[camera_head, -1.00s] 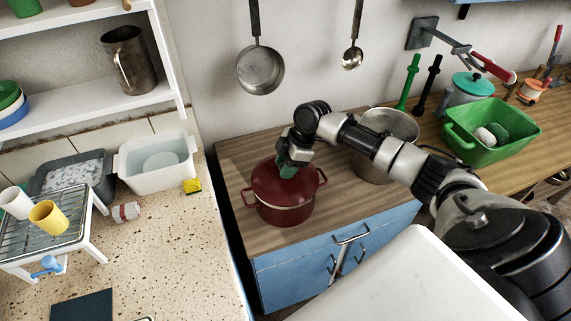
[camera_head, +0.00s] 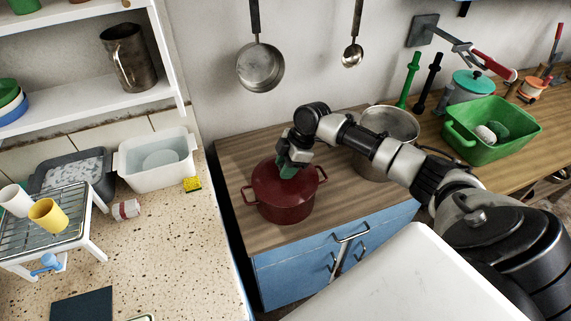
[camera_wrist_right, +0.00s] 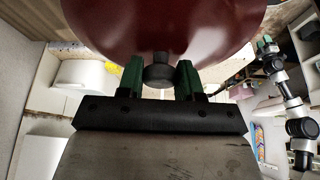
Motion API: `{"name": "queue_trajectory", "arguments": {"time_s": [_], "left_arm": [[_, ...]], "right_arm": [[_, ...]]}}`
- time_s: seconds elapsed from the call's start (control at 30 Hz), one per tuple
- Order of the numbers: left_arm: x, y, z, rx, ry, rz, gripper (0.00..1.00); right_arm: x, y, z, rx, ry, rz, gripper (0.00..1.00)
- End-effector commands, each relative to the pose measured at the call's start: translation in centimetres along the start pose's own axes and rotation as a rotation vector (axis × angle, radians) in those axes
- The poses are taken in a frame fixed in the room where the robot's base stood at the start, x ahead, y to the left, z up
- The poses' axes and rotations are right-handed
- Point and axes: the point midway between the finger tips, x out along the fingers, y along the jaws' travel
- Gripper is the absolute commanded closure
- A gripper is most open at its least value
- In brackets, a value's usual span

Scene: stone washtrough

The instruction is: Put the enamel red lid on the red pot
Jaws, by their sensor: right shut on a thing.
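The red lid (camera_head: 268,177) is over the pot's mouth. Any gap between lid and rim is too small to tell. My right gripper (camera_head: 288,171) is above the lid, shut on its knob. In the right wrist view the lid (camera_wrist_right: 160,25) fills the top, and its dark knob (camera_wrist_right: 158,73) sits between the green fingers (camera_wrist_right: 158,80). My left gripper (camera_wrist_right: 264,44) shows small at the right of that view, away from the lid; its opening is unclear.
A steel pot (camera_head: 391,123) stands right of the red pot, behind my right arm. A green basin (camera_head: 492,143) is farther right. A pan (camera_head: 260,68) and ladle (camera_head: 352,54) hang on the wall. Bare counter (camera_head: 240,152) lies left of the pot.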

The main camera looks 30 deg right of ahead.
Motion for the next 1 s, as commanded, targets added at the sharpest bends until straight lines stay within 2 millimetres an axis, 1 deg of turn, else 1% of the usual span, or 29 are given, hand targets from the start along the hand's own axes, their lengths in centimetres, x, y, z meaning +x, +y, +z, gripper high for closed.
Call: {"name": "queue_trajectory", "arguments": {"time_s": [0.43,0.7,1.0], "left_arm": [[0.02,-0.01,0.02,0.0,0.0,0.0,0.57],[-0.53,-0.02,-0.03,0.0,0.0,0.0,0.57],[-0.51,-0.02,-0.02,0.0,0.0,0.0,0.57]], "right_arm": [[0.06,0.03,0.01,0.0,0.001,0.001,0.94],[-0.16,0.02,-0.1,0.0,0.001,0.001,0.94],[-0.08,0.02,-0.07,0.0,0.001,0.001,0.94]]}}
